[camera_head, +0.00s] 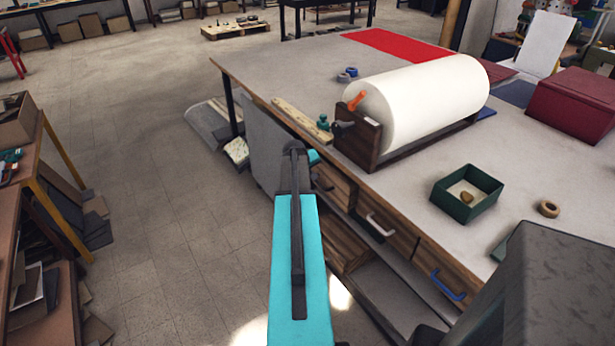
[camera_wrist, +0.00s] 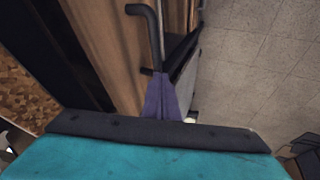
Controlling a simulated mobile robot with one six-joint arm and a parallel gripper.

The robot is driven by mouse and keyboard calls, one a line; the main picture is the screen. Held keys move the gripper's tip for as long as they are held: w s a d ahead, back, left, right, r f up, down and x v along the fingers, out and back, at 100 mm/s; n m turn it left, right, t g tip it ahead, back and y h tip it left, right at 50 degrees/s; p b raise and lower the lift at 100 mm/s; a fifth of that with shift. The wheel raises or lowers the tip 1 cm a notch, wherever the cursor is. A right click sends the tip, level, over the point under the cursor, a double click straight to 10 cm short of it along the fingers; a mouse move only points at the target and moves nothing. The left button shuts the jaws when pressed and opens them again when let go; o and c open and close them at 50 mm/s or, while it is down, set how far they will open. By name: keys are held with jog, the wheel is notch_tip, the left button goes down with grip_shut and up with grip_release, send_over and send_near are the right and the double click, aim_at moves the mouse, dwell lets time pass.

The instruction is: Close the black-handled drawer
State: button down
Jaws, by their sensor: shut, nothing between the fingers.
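The black-handled drawer (camera_head: 337,188) is at the far left of a row of wooden drawer fronts under the workbench top. Its handle is partly hidden behind my arm in the head view. In the wrist view a black bar handle (camera_wrist: 150,28) stands out from a wooden front. My gripper (camera_wrist: 162,97) is shut and empty, with its fingertips close to the lower end of this handle; I cannot tell whether they touch. How far the drawer stands out is unclear. In the head view my fingertips are hidden.
A drawer with a pale handle (camera_head: 381,226) and one with a blue handle (camera_head: 448,286) are to the right. On the workbench top (camera_head: 420,165) are a large white roll (camera_head: 425,105), a green box (camera_head: 466,208) and a tape roll (camera_head: 548,209).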

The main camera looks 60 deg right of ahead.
jog(key=shift+w+a, duration=0.15)
jog(key=shift+w, duration=0.05)
dwell(0.3)
jog(key=shift+a, duration=0.1)
jog(key=w+a+f+b+v, duration=0.1)
jog(key=w+b+v, duration=0.1)
jog(key=v, duration=1)
jog(key=shift+a, duration=0.4)
